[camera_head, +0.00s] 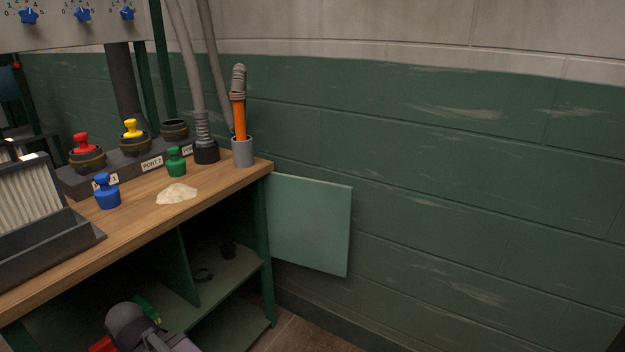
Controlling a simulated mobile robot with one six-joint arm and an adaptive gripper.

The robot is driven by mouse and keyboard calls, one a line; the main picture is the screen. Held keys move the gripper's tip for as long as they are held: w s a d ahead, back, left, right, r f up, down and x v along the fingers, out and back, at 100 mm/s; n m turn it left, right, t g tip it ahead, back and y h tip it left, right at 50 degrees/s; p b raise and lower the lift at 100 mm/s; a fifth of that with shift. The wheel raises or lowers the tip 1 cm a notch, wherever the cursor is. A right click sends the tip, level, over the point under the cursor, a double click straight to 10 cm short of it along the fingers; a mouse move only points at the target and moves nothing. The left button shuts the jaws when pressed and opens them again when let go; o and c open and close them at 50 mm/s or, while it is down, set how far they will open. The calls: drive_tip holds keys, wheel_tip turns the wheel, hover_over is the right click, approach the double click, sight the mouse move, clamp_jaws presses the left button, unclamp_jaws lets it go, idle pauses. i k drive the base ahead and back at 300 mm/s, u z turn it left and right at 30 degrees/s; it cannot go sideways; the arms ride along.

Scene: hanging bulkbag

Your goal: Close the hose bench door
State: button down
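The hose bench door (311,224) is a flat pale green panel. It stands open, swung out to the right of the bench's right post (264,245), with green wall behind it. The bench (225,183) has a wooden top, and its open front shows a divider and shelves. My gripper (128,326) is at the bottom left, in front of the lower bench and well left of the door. A grey part with red and green bits beside it shows there; the fingertips are not clear, and I see nothing held.
On the top stand a blue stopper (107,192), a green stopper (176,162), a pale powder heap (177,194) and a grey cup (242,153) with an orange-handled tool. The area right of the door is clear.

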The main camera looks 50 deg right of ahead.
sight(309, 220)
drive_tip(key=u, duration=1.35)
drive_tip(key=k, duration=1.05)
drive_tip(key=z, duration=1.4)
